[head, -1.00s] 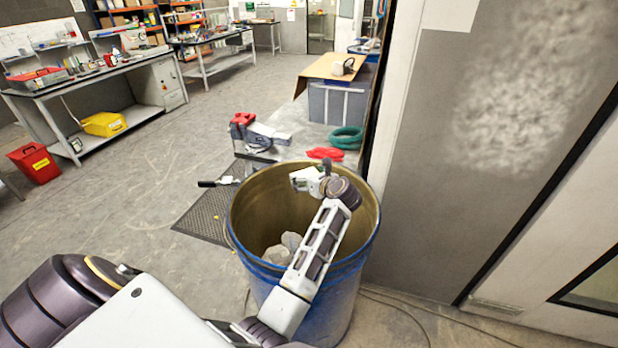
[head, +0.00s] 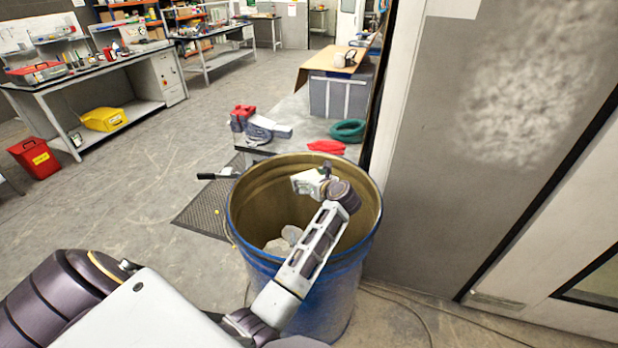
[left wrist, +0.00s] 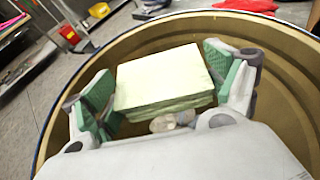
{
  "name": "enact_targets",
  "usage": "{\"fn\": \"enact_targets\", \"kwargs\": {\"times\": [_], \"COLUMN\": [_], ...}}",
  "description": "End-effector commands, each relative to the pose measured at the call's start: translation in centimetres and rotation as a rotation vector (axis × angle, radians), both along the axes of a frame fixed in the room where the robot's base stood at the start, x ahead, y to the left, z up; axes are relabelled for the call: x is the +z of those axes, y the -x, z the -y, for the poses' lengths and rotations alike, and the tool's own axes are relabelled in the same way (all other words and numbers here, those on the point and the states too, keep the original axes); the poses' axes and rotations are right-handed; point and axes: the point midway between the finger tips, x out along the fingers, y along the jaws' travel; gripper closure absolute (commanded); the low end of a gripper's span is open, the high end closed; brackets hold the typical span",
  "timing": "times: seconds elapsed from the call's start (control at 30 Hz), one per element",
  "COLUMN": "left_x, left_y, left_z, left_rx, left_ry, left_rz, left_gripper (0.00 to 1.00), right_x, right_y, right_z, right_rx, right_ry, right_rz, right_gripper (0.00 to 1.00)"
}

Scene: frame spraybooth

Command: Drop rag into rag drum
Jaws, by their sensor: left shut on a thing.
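The rag (left wrist: 165,75) is a pale yellow-green folded pad in the left wrist view. My left gripper (left wrist: 170,95) is shut on it, with green finger pads on either side. The rag drum (head: 345,285) is a blue open-topped barrel with a tan inside. Its rim (left wrist: 100,55) curves around the held rag in the left wrist view. Pale crumpled pieces (head: 280,245) lie inside the drum. My right gripper is not in view.
A grey booth wall (head: 450,190) stands close on the right. A dark floor mat (head: 200,210) lies left of the drum.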

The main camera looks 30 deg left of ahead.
Motion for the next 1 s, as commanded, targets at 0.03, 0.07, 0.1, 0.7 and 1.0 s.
{"fn": "enact_targets", "kwargs": {"times": [0.03, 0.07, 0.1, 0.7, 1.0], "left_x": [-0.46, -0.60, -0.76, -1.02, -1.02], "left_y": [0.00, -0.01, -0.01, -0.01, -0.01], "left_z": [-0.03, -0.03, -0.02, 0.00, 0.00], "left_rx": [-0.001, -0.001, -0.001, 0.000, 0.000], "left_ry": [-0.002, -0.002, -0.002, -0.001, 0.000], "left_rz": [-0.001, -0.001, -0.001, 0.001, -0.001], "left_gripper": [0.33, 0.33, 0.33, 0.00, 0.00], "right_x": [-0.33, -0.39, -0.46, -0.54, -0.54], "right_y": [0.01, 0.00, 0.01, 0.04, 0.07], "right_z": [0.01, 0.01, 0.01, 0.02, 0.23], "right_rx": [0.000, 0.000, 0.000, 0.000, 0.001], "right_ry": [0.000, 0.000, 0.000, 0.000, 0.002], "right_rz": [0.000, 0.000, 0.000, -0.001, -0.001], "right_gripper": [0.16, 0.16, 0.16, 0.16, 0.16]}}
